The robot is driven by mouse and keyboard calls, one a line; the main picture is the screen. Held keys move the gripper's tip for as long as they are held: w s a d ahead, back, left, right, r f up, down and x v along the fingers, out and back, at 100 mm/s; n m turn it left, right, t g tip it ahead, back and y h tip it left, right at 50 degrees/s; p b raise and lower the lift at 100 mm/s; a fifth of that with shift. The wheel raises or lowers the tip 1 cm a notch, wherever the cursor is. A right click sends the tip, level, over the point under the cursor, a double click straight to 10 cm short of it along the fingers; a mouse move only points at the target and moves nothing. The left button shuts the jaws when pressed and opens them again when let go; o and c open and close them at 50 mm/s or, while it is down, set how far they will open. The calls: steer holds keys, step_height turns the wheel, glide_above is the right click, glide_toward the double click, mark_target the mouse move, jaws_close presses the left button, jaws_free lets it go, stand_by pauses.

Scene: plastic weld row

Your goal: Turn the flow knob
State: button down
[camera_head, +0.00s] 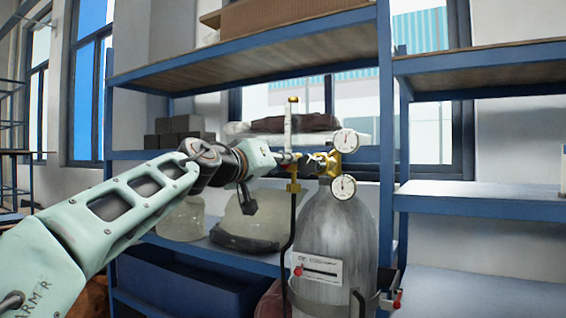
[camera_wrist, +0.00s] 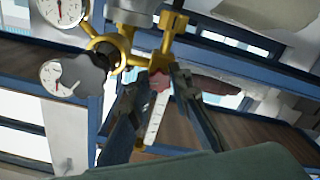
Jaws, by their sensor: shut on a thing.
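My gripper (camera_wrist: 158,85) is shut on the small red flow knob (camera_wrist: 160,82) in the wrist view, with one dark finger on each side of it. The knob sits on the brass fitting of the flowmeter tube (camera_wrist: 154,122), a clear tube with a white scale. In the head view, my gripper (camera_head: 290,158) reaches in from the left to the upright flowmeter (camera_head: 289,115). I cannot make out the flow knob there, as the fingers cover that spot. The brass regulator (camera_head: 335,165) stands just right of the fingertips, on top of the grey gas cylinder (camera_head: 335,240).
Two round gauges (camera_head: 346,141) (camera_head: 343,187) sit on the regulator. A larger dark knob (camera_wrist: 82,76) is beside the fingers. A black hose (camera_head: 290,235) hangs below the flowmeter. Blue shelving (camera_head: 255,45) stands behind, with clear containers (camera_head: 245,225) and dark blocks (camera_head: 180,127).

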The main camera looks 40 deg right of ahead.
steer(key=n, duration=0.4)
steer(key=shift+f+n+p, duration=0.1)
steer(key=shift+n+p, duration=0.2)
steer(key=shift+n, duration=0.1)
stand_by(0.4)
steer(key=c, duration=1.8)
jaws_free()
steer(key=shift+o, duration=0.2)
steer(key=shift+a, duration=0.1)
steer(key=v, duration=1.2)
